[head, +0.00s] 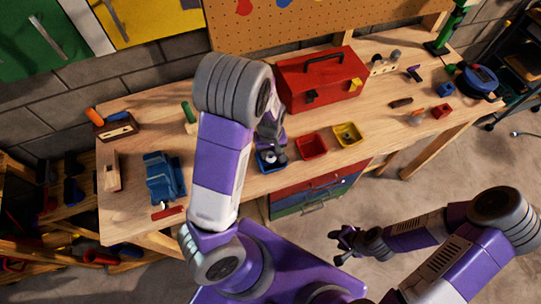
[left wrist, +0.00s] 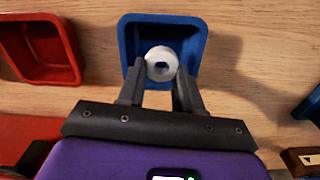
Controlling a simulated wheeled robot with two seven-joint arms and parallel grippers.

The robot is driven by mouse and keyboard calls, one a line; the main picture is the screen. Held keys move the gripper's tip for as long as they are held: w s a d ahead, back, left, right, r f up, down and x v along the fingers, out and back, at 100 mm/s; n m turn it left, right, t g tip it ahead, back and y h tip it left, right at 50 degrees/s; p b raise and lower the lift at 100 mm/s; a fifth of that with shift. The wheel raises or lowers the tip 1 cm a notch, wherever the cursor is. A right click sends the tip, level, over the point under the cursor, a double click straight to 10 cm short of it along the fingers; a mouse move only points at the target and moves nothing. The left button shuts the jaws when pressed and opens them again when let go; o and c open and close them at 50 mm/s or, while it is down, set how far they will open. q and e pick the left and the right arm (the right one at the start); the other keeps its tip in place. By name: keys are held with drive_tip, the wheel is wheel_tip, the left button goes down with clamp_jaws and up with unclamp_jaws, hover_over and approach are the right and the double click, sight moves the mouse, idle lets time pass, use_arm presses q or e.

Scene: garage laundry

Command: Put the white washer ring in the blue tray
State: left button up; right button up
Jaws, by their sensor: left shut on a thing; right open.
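The white washer ring (left wrist: 161,63) is between the fingertips of my left gripper (left wrist: 160,80) in the left wrist view. The gripper is shut on it. The ring appears over the blue tray (left wrist: 190,24), with blue showing through its hole; I cannot tell whether it touches the tray floor. In the head view the blue tray (head: 264,168) is partly hidden by my left gripper (head: 270,155). My right gripper (head: 341,244) is open and empty, off the front of the bench.
A red tray (head: 311,146) and a yellow tray (head: 347,134) stand right of the blue one. A red toolbox (head: 322,80) is behind them. A blue vise (head: 164,178) stands to the left. Bare wood (head: 225,125) shows around the trays.

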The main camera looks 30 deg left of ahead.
sight(270, 157)
use_arm(q)
wheel_tip(270, 157, down, 3)
drive_tip(key=shift+s+r+b, duration=0.1)
drive_tip(key=shift+r+b, duration=0.05)
drive_tip(key=shift+b, duration=0.15)
drive_tip(key=shift+f, duration=0.25)
drive_tip(key=shift+f, duration=0.15)
drive_tip(key=o, duration=0.7)
